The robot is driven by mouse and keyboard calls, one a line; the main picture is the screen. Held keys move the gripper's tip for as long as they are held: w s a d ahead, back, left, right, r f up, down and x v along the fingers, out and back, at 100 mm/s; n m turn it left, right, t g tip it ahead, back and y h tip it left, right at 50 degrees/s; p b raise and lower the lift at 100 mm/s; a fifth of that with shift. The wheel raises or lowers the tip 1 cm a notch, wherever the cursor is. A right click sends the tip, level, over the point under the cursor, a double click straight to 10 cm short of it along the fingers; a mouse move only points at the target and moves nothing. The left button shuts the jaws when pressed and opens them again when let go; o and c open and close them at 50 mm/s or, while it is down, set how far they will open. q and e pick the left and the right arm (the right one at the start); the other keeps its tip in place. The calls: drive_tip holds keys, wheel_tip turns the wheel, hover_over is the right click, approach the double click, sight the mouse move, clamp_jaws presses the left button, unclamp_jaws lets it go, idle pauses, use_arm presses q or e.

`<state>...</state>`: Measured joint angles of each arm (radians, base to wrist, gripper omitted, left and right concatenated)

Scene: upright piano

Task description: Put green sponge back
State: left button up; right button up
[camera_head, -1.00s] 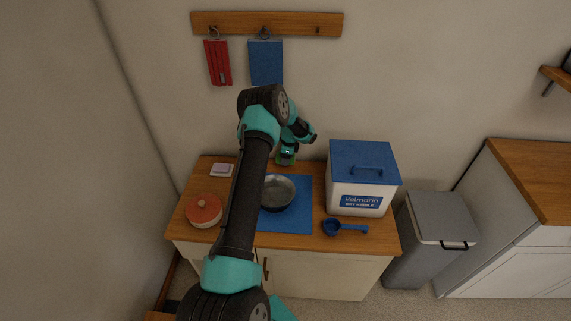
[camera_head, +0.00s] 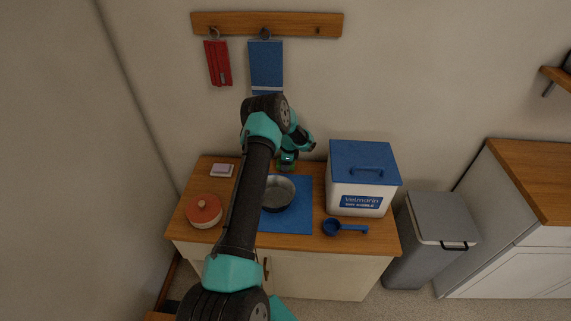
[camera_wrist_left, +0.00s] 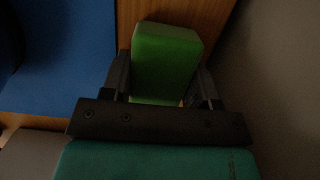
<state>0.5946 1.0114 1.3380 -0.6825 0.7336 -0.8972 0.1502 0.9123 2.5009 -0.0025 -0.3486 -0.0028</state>
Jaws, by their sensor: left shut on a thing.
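The green sponge (camera_wrist_left: 165,58) is between the two fingers of my left gripper (camera_wrist_left: 162,88) in the left wrist view, and the gripper is shut on it. In the head view the left gripper (camera_head: 287,166) is low over the back of the wooden cabinet top, just behind the blue mat; its own wrist hides most of the sponge there. I cannot tell whether the sponge touches the wood. My right gripper is not in view.
A metal bowl (camera_head: 278,194) stands on the blue mat (camera_head: 298,219). A white bin with blue lid (camera_head: 363,163) and a blue scoop (camera_head: 340,227) are right. A red-lidded pot (camera_head: 204,211) and a small pale dish with a pinkish block (camera_head: 222,170) are left.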

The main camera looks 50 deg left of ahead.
use_arm(q)
drive_tip(key=o, duration=0.9)
drive_tip(key=shift+f, duration=0.1)
wheel_tip(320, 180, up, 12)
drive_tip(key=w+d, duration=0.1)
drive_tip(key=shift+d, duration=0.15)
drive_tip(key=shift+w, duration=0.1)
